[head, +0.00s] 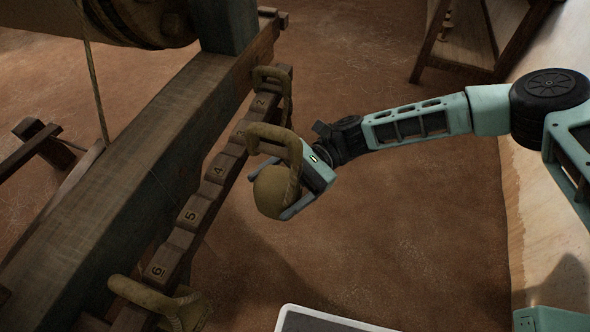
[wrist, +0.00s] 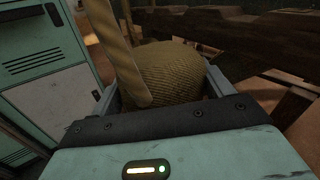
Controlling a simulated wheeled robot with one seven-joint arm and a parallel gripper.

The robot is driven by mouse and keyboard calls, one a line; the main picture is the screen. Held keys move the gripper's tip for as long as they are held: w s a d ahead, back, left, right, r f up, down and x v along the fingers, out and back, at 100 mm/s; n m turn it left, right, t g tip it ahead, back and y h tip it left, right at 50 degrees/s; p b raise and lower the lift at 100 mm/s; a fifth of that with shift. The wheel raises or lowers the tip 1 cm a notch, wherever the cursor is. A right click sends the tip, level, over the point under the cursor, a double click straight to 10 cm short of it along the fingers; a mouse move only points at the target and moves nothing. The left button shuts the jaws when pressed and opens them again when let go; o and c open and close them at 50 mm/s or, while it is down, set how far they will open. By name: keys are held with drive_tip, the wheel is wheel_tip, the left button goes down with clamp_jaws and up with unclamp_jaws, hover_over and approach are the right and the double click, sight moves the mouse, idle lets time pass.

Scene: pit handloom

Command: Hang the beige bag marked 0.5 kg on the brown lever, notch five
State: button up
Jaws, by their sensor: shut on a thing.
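My gripper (head: 288,202) is shut on a round beige bag (head: 268,190), right of the brown lever (head: 205,193). The bag's stiff loop handle (head: 275,133) stands above it and overlaps the lever near notch three in the picture. I cannot tell whether the loop touches the lever or is clear of it. Notch five (head: 190,215) shows bare, nearer the camera than the held bag. In the wrist view the woven bag (wrist: 175,72) sits between the fingers, with its strap (wrist: 120,50) rising in front. No weight mark on the bag is readable.
Another looped bag (head: 272,78) hangs near notch two, and one (head: 165,305) is at the near end past notch six. A thick loom beam (head: 105,190) runs along the lever's left. A wooden stand (head: 470,45) is at the back right. Open earthen floor lies right of the lever.

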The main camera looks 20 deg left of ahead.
drive_tip(key=d+r+p, duration=0.1)
drive_tip(key=d+p, duration=0.3)
drive_tip(key=d, duration=0.6)
drive_tip(key=shift+s, duration=0.45)
idle(0.8)
